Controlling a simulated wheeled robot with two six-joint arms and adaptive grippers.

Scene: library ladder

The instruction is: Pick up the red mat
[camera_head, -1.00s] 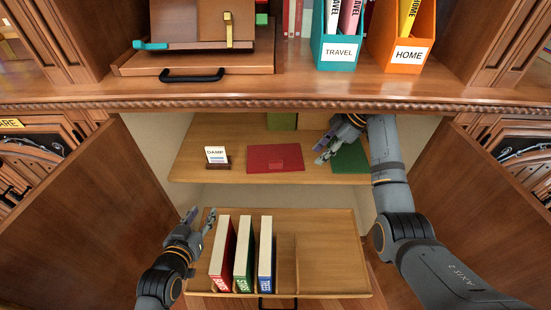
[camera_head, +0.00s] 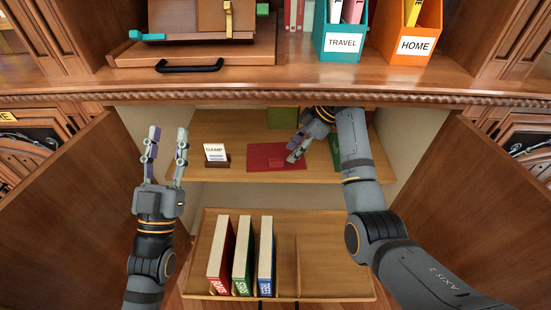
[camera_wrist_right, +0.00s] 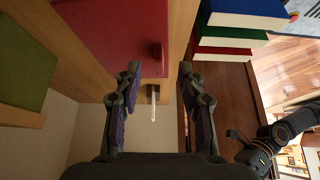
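The red mat (camera_head: 262,152) lies flat on the middle shelf inside the open cabinet and has a small raised red tab (camera_head: 277,162). In the right wrist view the mat (camera_wrist_right: 108,35) fills the upper left, with its tab (camera_wrist_right: 155,55) ahead of the fingers. My right gripper (camera_head: 292,157) is over the right part of the mat and hides some of it. Its two fingers are spread with nothing between them in the right wrist view (camera_wrist_right: 158,75). My left gripper (camera_head: 167,138) is open and empty, pointing up left of the shelf.
A green mat (camera_head: 335,150) lies right of the red one, partly behind my right arm. A "DAMP" card (camera_head: 215,153) stands left of it. Below, a pull-out tray (camera_head: 335,285) holds three upright books (camera_head: 242,257). Open doors (camera_head: 75,205) flank the cabinet.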

